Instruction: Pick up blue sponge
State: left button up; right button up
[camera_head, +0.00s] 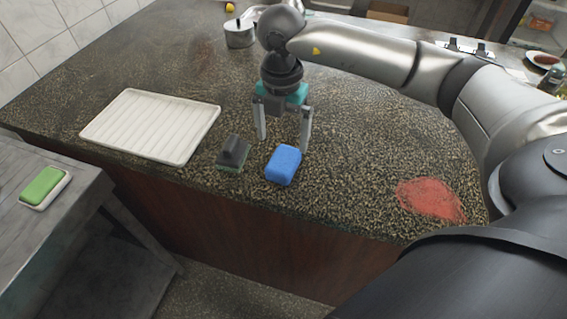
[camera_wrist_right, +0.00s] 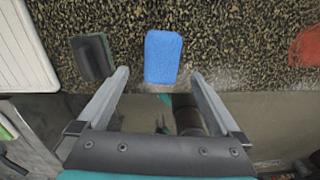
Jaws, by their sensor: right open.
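The blue sponge (camera_head: 283,165) lies on the speckled stone counter near its front edge in the head view. In the right wrist view the blue sponge (camera_wrist_right: 163,56) sits beyond the fingertips, roughly between their lines. My right gripper (camera_head: 283,143) is open and empty, pointing down just behind the sponge in the head view. Its two fingers also show in the right wrist view (camera_wrist_right: 160,75), apart with nothing between them. I cannot tell its exact height above the counter. My left gripper is not in view.
A dark-handled scrubber (camera_head: 233,153) stands just left of the sponge. A white ribbed tray (camera_head: 152,125) lies further left. A red patch (camera_head: 430,199) is on the counter at right. A green sponge on a white dish (camera_head: 44,186) sits on the lower metal table. A pot (camera_head: 240,36) stands behind.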

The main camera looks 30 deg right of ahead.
aim_at(283, 159)
notch_tip(283, 159, down, 3)
jog(key=shift+r, duration=0.15)
jog(key=f, duration=0.5)
jog(key=shift+s+a+f, duration=0.1)
jog(key=shift+s, duration=0.2)
jog(key=c, duration=1.3)
